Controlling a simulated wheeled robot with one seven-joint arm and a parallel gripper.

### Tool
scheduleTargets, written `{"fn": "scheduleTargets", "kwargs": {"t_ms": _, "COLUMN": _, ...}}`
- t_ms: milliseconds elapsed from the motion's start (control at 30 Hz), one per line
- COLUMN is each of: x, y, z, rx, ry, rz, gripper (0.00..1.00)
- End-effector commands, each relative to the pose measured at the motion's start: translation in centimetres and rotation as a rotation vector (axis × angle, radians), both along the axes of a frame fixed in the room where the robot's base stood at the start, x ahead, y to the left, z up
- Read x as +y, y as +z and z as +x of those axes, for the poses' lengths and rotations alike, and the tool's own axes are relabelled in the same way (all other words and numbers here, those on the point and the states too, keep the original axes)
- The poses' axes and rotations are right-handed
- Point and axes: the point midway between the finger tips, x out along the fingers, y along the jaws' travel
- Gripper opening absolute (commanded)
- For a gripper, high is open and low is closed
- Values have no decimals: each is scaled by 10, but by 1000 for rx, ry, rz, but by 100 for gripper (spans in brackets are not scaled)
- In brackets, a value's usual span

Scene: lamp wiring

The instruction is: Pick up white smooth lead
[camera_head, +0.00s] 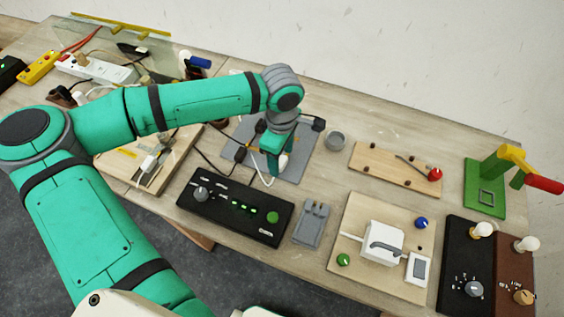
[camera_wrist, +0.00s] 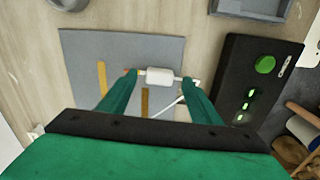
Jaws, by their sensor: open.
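The white smooth lead shows in the wrist view as a white block (camera_wrist: 160,76) with a thin white cord, lying on a grey mat (camera_wrist: 85,48). In the head view its white cord (camera_head: 266,181) runs off the front of the mat (camera_head: 301,160), and the block is mostly hidden by my gripper. My gripper (camera_wrist: 159,78) is open, with one green finger at each end of the white block. In the head view my gripper (camera_head: 277,158) points down over the mat. Whether the fingers touch the lead, I cannot tell.
A black box with green lights (camera_head: 238,213) stands in front of the mat. Black plugs and cords lie beside my gripper. A round grey cup (camera_head: 336,140) and a grey tray (camera_head: 312,222) are to the right. Two yellowish strips (camera_wrist: 144,101) lie on the mat.

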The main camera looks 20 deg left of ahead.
Motion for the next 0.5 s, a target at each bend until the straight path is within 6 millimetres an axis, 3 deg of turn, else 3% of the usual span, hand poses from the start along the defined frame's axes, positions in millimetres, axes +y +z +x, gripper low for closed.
{"fn": "scheduleTargets", "kwargs": {"t_ms": 333, "x": 0, "y": -8, "z": 0, "rx": 0, "ry": -1, "rz": 1, "gripper": 58}}
{"fn": "scheduleTargets", "kwargs": {"t_ms": 500, "x": 0, "y": -8, "z": 0, "rx": 0, "ry": -1, "rz": 1, "gripper": 17}}
